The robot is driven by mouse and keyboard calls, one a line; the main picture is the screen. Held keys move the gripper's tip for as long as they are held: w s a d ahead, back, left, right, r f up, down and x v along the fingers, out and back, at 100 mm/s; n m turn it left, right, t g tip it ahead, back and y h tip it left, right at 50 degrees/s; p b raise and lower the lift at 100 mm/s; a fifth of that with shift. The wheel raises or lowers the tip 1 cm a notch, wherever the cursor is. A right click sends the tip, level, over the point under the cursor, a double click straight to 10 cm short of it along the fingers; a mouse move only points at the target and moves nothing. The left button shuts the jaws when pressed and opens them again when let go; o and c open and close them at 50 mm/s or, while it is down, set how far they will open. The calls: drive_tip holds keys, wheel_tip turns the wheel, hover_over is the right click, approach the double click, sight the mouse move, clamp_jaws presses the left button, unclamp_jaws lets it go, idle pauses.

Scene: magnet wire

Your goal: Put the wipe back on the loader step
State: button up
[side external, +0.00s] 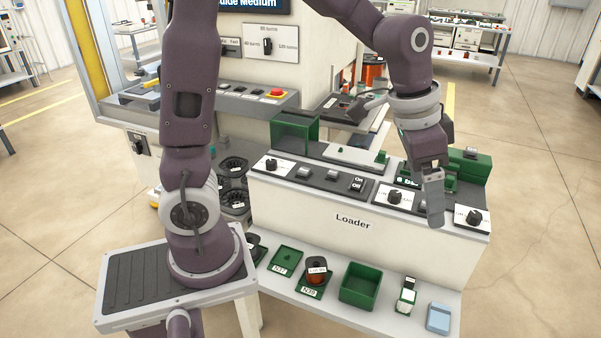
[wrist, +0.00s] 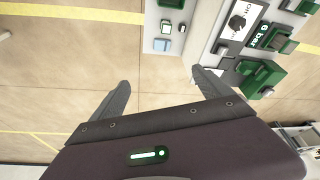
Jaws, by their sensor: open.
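The loader step (side external: 385,322) is the pale shelf along the front of the Loader box. A light-blue, roughly square item (side external: 438,318), which looks like the folded wipe, lies flat at its right end. In the wrist view the blue item (wrist: 161,45) shows small at the top centre, on the pale step (wrist: 150,28). My gripper (side external: 434,215) hangs in front of the Loader's right part, above the step. In the wrist view my gripper (wrist: 161,78) has its two fingers spread wide, with nothing between them but floor.
On the step, left of the blue item, stand a white-and-green container (side external: 407,295), an empty green bin (side external: 360,286), a copper spool (side external: 317,275) and a green tray (side external: 286,259). Knobs and switches line the Loader top (side external: 318,178). Open floor (side external: 540,270) lies right.

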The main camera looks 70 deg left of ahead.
drive_tip(key=s+a+r+n+t, duration=0.1)
drive_tip(key=s+a+r+n, duration=0.1)
drive_tip(key=s, duration=0.8)
drive_tip(key=s+a+r+n+t+y, duration=0.1)
drive_tip(key=s+a+r+n, duration=0.1)
drive_tip(key=s, duration=0.8)
drive_tip(key=shift+s+a+r+n+y, duration=0.3)
drive_tip(key=shift+a+r+n, duration=0.1)
drive_tip(key=shift+r, duration=0.15)
